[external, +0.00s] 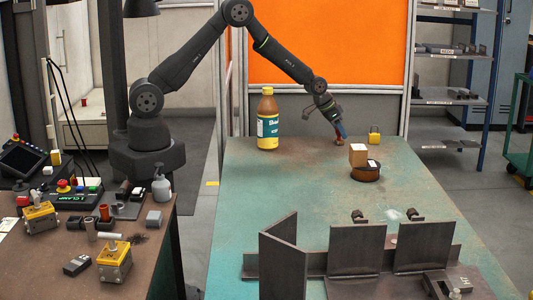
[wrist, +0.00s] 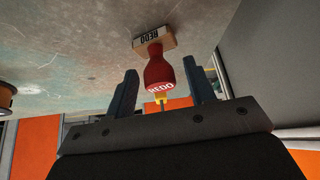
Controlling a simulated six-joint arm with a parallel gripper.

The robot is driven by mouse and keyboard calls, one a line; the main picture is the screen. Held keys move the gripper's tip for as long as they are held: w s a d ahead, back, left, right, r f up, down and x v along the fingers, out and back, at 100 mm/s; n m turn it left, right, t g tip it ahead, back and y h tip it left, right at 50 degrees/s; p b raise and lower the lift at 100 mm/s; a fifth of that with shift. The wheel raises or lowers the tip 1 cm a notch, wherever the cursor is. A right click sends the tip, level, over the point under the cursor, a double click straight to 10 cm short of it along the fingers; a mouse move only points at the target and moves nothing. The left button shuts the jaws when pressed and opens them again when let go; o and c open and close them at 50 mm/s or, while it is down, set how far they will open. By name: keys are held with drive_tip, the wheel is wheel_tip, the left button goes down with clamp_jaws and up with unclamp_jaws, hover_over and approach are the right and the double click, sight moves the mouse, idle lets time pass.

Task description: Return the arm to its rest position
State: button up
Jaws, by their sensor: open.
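My gripper (external: 341,132) is low over the far part of the green worktable (external: 240,200), pointing down. In the wrist view, its two dark fingers (wrist: 159,68) are apart and empty. A red-handled stamp (wrist: 157,72) marked REDO stands on the table, seen between the fingers, with clear gaps on both sides. Its pale base rests on the tabletop. In the external view the stamp is mostly hidden at the fingertips. My arm reaches out from its base at the left, bent over the table.
A brown bottle (external: 267,128) stands left of my gripper. A yellow padlock (external: 374,137) is just right of it. A cardboard box (external: 358,155) stands by a brown round spool (external: 366,173) in front. Steel plates (external: 357,250) stand at the near edge. An orange panel (external: 325,45) is behind.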

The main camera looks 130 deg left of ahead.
drive_tip(key=shift+r, duration=0.1)
drive_tip(key=v, duration=1.2)
drive_tip(key=x, duration=1.2)
wheel_tip(320, 180, up, 4)
drive_tip(key=shift+r, duration=0.1)
drive_tip(key=w+d+r, duration=0.5)
drive_tip(key=d+r, duration=0.2)
drive_tip(key=d, duration=0.4)
drive_tip(key=w+d+m+t+h, duration=0.1)
drive_tip(key=w+d+m, duration=0.15)
drive_tip(key=w, duration=1.05)
drive_tip(key=w+d+m+t+h, duration=0.15)
drive_tip(key=w+m, duration=0.25)
drive_tip(key=w, duration=0.9)
drive_tip(key=a+f, duration=0.4)
drive_tip(key=a, duration=0.2)
drive_tip(key=shift+s+f, duration=0.3)
drive_tip(key=shift+f, duration=0.1)
